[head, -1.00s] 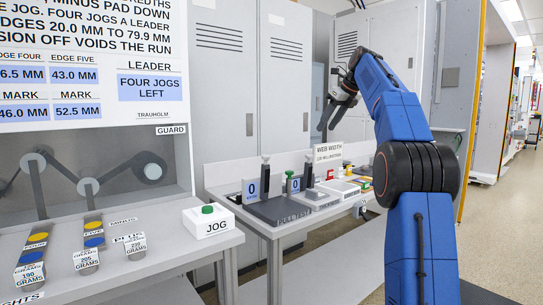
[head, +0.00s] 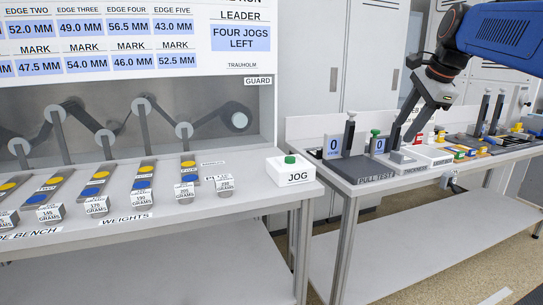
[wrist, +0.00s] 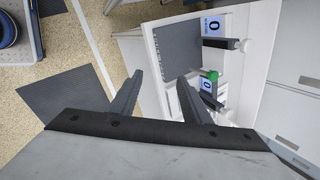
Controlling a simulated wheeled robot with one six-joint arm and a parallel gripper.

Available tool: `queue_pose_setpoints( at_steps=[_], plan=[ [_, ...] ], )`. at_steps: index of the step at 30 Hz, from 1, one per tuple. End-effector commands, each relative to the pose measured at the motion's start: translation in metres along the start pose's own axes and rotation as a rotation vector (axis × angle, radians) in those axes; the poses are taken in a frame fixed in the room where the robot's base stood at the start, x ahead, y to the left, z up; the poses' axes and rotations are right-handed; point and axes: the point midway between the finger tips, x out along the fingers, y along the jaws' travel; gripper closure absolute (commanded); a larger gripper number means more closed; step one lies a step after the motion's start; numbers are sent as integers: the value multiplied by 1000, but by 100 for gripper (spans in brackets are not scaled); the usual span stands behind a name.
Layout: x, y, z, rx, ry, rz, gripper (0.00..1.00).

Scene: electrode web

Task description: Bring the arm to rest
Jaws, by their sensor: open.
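My gripper (head: 407,128) is in the head view at the right, pointing down over the second bench near its two pads with 0 displays. It is open with nothing between the fingers. In the wrist view its two fingers (wrist: 160,78) stand apart, with a dark grey plate (wrist: 178,65) and a green button (wrist: 212,76) beyond them. I cannot tell its exact height above the bench. My blue arm enters from the upper right of the head view.
The web bench (head: 240,205) at the left carries weights, coloured pads and a JOG box (head: 289,178). The pull test plate (head: 362,168) and several posts and small items stand on the second bench. Grey cabinets (head: 320,60) stand behind. Floor shows between and below the benches.

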Motion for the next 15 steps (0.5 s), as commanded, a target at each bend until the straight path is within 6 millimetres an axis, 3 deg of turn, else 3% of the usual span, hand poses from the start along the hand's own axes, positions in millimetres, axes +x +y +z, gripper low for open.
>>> queue_pose_setpoints(
  at_steps=[1,6,15],
  plan=[
    [3,22,8,-73,5,6,56],
    [19,92,25,-353,23,27,56],
    [60,224,43,-857,42,71,56]
  ],
)
